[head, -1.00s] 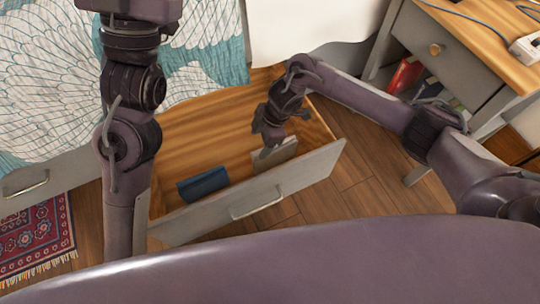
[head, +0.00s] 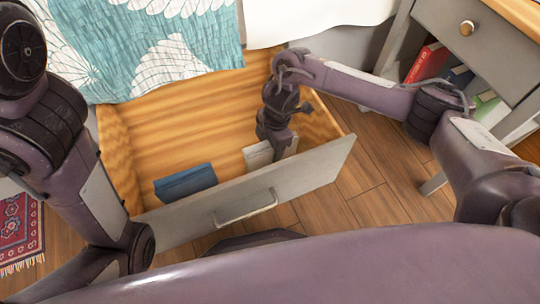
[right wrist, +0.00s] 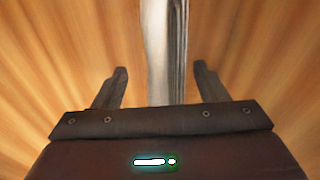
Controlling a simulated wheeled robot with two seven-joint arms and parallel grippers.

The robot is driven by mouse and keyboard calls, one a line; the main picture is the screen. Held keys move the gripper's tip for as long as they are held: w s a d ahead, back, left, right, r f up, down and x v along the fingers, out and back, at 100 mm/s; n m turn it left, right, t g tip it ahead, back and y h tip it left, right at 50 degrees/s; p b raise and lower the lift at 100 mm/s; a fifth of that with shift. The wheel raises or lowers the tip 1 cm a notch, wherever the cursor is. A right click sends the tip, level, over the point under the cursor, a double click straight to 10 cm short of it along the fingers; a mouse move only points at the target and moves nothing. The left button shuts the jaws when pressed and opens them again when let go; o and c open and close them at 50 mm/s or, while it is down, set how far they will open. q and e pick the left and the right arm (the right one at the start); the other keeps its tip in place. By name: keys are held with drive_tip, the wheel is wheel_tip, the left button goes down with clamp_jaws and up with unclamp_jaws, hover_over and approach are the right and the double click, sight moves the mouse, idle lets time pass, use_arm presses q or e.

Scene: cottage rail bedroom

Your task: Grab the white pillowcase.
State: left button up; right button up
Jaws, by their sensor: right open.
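The white pillowcase (head: 257,155) is a folded off-white piece standing in the open drawer, near its front panel. My right gripper (head: 278,150) points down into the drawer at the pillowcase and hides part of it. In the right wrist view, the white pillowcase (right wrist: 168,50) shows as a narrow upright strip between the two spread fingers of the right gripper (right wrist: 160,80). There is a gap on each side, so the fingers do not clasp it. My left arm is at the left of the head view, and its gripper is not visible.
The wooden drawer (head: 150,125) is pulled out from under the bed (head: 150,45). A blue folded cloth (head: 186,183) lies left of the pillowcase. The drawer's grey front has a handle (head: 246,208). A grey nightstand (head: 500,50) with books stands at the right.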

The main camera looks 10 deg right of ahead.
drive_tip(key=shift+a+f, duration=0.1)
drive_tip(key=shift+f, duration=0.5)
drive_tip(key=c, duration=1.1)
drive_tip(key=shift+c, duration=0.2)
